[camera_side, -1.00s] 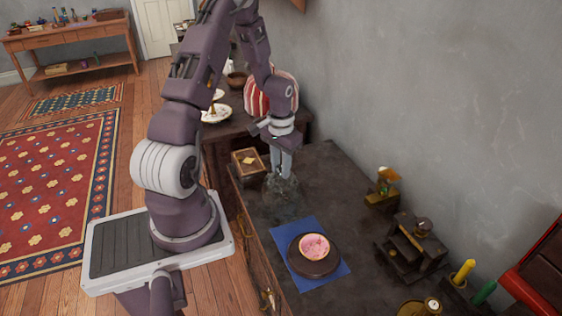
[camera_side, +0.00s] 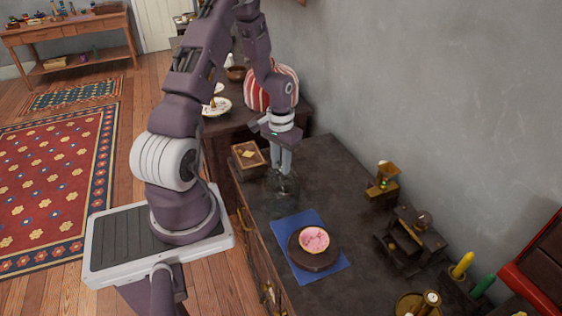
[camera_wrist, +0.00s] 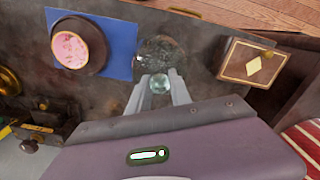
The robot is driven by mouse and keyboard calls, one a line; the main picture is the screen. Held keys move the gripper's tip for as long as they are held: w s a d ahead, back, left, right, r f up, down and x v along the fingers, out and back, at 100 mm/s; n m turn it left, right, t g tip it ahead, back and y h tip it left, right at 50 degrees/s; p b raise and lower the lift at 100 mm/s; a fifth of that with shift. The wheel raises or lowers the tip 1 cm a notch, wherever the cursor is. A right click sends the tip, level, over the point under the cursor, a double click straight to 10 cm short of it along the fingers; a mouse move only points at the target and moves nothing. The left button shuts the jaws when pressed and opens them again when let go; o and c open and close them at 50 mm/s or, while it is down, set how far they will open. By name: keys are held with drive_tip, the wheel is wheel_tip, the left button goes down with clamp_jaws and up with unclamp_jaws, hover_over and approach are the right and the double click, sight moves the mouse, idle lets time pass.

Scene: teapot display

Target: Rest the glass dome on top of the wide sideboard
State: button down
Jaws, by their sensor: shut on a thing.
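The clear glass dome (camera_side: 281,190) is in the side view above the dark sideboard top (camera_side: 345,178), between the blue mat and a small wooden box. My gripper (camera_side: 282,168) points down and is shut on the dome's round glass knob. In the wrist view, the knob (camera_wrist: 160,84) sits between the fingertips (camera_wrist: 160,88), with the see-through dome (camera_wrist: 160,57) beyond. I cannot tell whether the dome's rim touches the sideboard.
A pink dish (camera_side: 314,240) sits on a dark round stand (camera_side: 318,261) on the blue mat (camera_side: 283,232). The wooden box (camera_side: 249,160) is close to the dome. Brass and wooden pieces (camera_side: 410,235) stand along the wall. A striped cosy (camera_side: 262,92) is behind my gripper.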

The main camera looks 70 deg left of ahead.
drive_tip(key=shift+f, duration=0.15)
drive_tip(key=c, duration=0.6)
unclamp_jaws()
drive_tip(key=shift+r, duration=3.05)
